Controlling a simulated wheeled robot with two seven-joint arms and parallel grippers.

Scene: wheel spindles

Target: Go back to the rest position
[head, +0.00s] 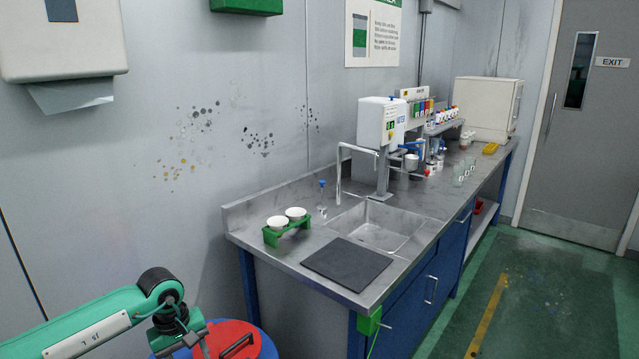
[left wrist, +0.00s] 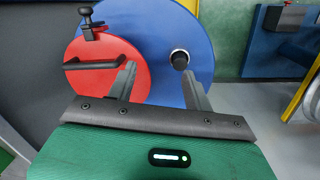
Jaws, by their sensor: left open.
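My left arm comes in from the lower left of the head view. My left gripper (head: 190,342) hangs at the bottom of that view, over a red disc (head: 232,338) and a blue round thing (head: 266,346). In the left wrist view my left gripper (left wrist: 160,78) is open, its two fingers apart with nothing held between them. Beyond the fingers are the red disc (left wrist: 95,85) with a black handle (left wrist: 92,64), and the larger blue disc (left wrist: 185,25). Contact between fingers and discs cannot be told. My right gripper is in neither view.
A steel bench (head: 285,250) with a sink (head: 377,230) runs along the wall. It holds a green rack with white cups (head: 287,226), a dark mat (head: 346,264) and a white dispenser (head: 383,123). The green floor (head: 545,300) at right is clear.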

